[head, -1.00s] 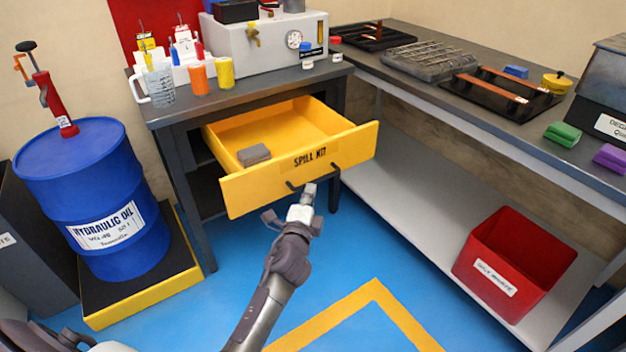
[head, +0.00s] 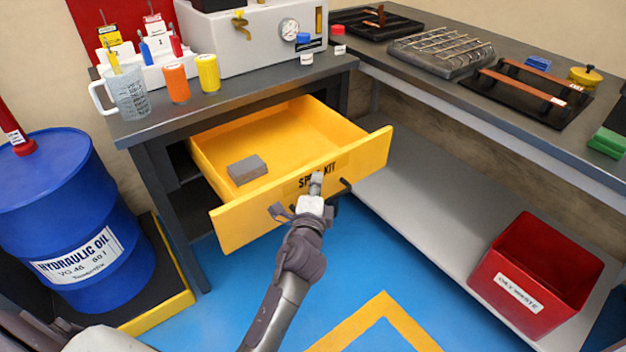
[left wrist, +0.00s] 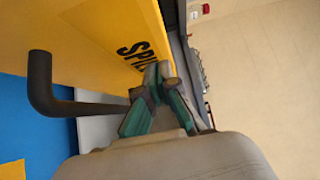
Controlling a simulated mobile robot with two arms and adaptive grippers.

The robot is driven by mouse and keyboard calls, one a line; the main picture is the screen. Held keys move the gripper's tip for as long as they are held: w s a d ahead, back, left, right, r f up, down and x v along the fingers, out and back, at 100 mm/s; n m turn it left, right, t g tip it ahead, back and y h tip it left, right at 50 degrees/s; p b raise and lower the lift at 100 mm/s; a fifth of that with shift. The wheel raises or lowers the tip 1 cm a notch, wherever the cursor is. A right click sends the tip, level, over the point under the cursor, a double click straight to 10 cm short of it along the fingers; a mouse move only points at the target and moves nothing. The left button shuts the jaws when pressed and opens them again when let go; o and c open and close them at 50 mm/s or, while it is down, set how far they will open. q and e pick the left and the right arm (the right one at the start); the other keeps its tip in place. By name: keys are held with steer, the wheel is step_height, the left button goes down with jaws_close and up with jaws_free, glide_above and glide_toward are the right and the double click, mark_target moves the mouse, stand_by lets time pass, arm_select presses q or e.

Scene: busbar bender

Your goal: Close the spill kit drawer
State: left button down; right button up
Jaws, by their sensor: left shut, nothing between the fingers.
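The yellow spill kit drawer (head: 245,220) stands open under the bench, with a grey block (head: 247,169) lying inside. Its front panel carries the SPILL KIT label and a dark bar handle (head: 346,184), partly hidden behind my gripper. My left gripper (head: 316,180) is shut and empty at the drawer front, over the label. In the left wrist view the shut fingertips (left wrist: 152,80) are at the yellow panel (left wrist: 100,45) beside the lettering, with the black handle (left wrist: 42,90) to their left. Whether they touch the panel I cannot tell. My right gripper is not in view.
A blue hydraulic oil drum (head: 75,215) stands left on a yellow-edged platform. A red oily waste bin (head: 535,275) sits on the low grey shelf at right. Bottles and a machine crowd the benchtop (head: 240,95). Blue floor before the drawer is clear.

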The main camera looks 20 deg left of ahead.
arm_select(q)
steer(key=shift+w, duration=0.2)
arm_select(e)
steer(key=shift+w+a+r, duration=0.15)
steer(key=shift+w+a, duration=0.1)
arm_select(q)
steer(key=shift+a, duration=0.1)
